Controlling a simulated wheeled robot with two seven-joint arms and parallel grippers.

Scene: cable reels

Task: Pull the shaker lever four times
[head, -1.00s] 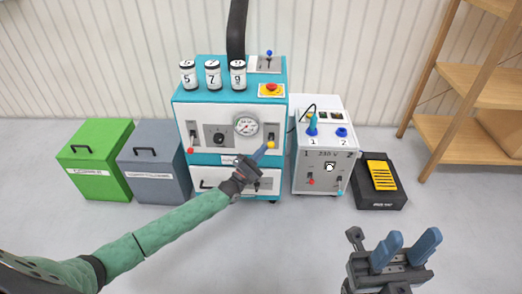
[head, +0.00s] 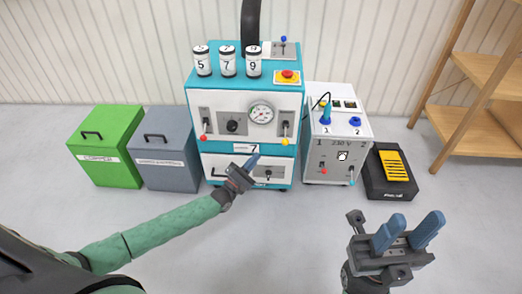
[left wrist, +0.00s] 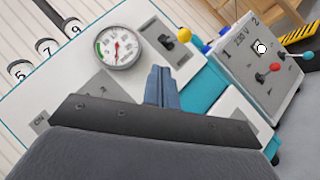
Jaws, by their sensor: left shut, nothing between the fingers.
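The teal and white machine (head: 235,95) stands against the wall. No legible word marks which lever is the shaker lever. A yellow-knobbed lever (head: 285,140) hangs down at the front right, beside the gauge (head: 261,115); its knob also shows in the left wrist view (left wrist: 184,34). A red-knobbed lever (head: 203,137) is at the front left, and a blue-knobbed lever (head: 283,40) on top. My left gripper (head: 253,161) is shut and empty in front of the machine, below and left of the yellow knob, apart from it. My right gripper (head: 407,235) is open and empty at the lower right.
Green (head: 118,170) and grey (head: 166,170) bins stand left of the machine. A white 230 V box (head: 335,140) with small levers and a black pedal unit (head: 385,190) stand to the right. Wooden shelves (head: 487,70) are at far right. The floor in front is clear.

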